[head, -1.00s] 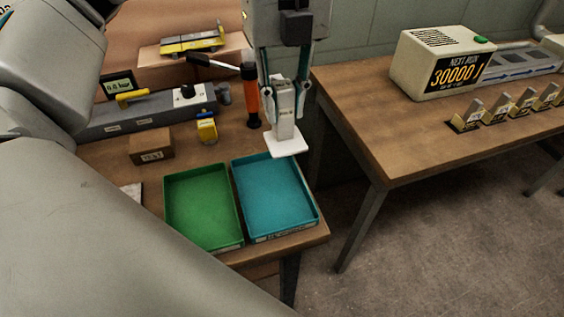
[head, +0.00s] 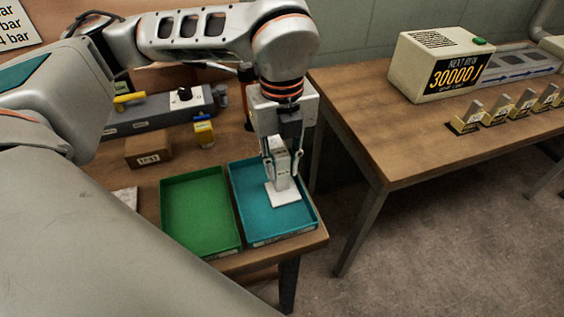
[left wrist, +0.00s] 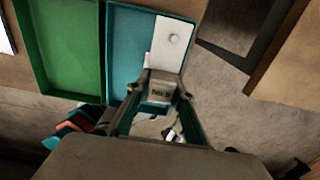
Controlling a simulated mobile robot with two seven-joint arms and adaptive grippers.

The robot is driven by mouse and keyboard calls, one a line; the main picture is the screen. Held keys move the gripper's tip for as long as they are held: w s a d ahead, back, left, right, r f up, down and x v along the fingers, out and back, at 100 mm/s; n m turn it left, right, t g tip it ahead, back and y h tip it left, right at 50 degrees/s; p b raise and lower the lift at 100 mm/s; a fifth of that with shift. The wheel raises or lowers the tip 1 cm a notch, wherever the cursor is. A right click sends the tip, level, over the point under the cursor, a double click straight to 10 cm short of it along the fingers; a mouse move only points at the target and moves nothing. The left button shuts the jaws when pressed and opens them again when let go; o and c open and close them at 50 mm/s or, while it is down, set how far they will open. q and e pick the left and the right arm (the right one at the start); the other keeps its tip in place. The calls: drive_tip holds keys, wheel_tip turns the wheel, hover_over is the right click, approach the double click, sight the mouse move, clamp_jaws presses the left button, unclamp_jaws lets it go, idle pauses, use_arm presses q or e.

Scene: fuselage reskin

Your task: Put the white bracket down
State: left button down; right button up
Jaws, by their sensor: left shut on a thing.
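The white bracket (head: 283,194) has a flat foot and an upright part. My left gripper (head: 283,172) is shut on the upright part and holds the bracket upright, foot down, over or in the blue tray (head: 262,228). In the left wrist view the bracket's foot (left wrist: 172,42) lies over the right part of the blue tray (left wrist: 128,45), between the fingertips' far side and the tray's far end. I cannot tell whether the foot touches the tray floor. My right gripper is not in view.
A green tray (head: 200,215) stands directly left of the blue one. A small cardboard box (head: 148,150) and a yellow-and-blue item (head: 204,131) are behind. A second table at right holds a counter box (head: 440,65) and several yellow-grey brackets (head: 497,110). A gap separates the tables.

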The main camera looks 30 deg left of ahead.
use_arm(q)
drive_tip(key=shift+f, duration=0.1)
drive_tip(key=c, duration=1.8)
unclamp_jaws()
wheel_tip(320, 180, up, 12)
drive_tip(key=shift+r, duration=0.2)
